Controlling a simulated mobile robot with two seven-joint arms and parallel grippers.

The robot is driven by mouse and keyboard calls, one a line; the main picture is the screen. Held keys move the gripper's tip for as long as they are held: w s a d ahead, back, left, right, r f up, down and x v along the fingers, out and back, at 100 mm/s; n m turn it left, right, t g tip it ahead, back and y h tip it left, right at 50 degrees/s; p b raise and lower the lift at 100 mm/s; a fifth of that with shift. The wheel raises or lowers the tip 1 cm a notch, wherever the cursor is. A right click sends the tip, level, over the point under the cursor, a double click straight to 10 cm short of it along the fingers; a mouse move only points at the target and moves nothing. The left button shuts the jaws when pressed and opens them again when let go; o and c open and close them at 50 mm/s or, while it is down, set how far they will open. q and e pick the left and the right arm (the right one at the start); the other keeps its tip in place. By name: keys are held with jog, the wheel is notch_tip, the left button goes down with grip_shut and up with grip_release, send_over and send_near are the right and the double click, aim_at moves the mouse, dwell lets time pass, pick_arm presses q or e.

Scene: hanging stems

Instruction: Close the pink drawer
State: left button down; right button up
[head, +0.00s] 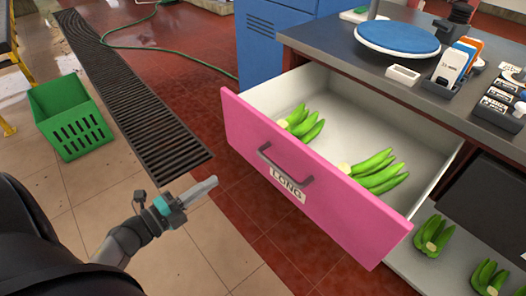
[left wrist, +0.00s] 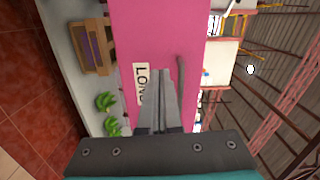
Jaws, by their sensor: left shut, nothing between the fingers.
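The pink drawer (head: 315,180) stands pulled out from under the dark counter, with its white inside in view. Its front has a dark bar handle (head: 285,167) and a label reading "LONG" (head: 288,185). Two bunches of green pods lie in it, one at the left (head: 303,123) and one nearer the middle (head: 375,171). My left gripper (head: 212,182) is shut and empty, left of the drawer front and apart from it in the head view. In the left wrist view its fingers (left wrist: 160,75) point at the pink front (left wrist: 140,30), near the handle (left wrist: 181,85). My right gripper is not in view.
The counter (head: 330,45) holds a blue round plate (head: 397,38), a small white tray and card holders. More green bunches (head: 433,236) lie on a lower shelf at the right. A green crate (head: 70,118) and a floor grate (head: 130,90) are at the left. The floor before the drawer is clear.

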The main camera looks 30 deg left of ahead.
aim_at(255, 153)
pick_arm(q)
jog(key=shift+m+h, duration=0.4)
jog(key=shift+m, duration=0.3)
jog(key=shift+r+b+x, duration=0.15)
jog(key=shift+b+x, duration=0.45)
jog(key=shift+x, duration=1.8)
jog(key=shift+r+b+x, duration=0.15)
jog(key=shift+b+x, duration=0.4)
jog(key=shift+x, duration=1.85)
jog(key=shift+r+b+x, duration=0.15)
jog(key=shift+b+x, duration=0.45)
jog(key=shift+x, duration=1.8)
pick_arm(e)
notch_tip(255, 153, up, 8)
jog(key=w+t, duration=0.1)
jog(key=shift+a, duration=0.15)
pick_arm(q)
jog(key=shift+s+d, duration=0.1)
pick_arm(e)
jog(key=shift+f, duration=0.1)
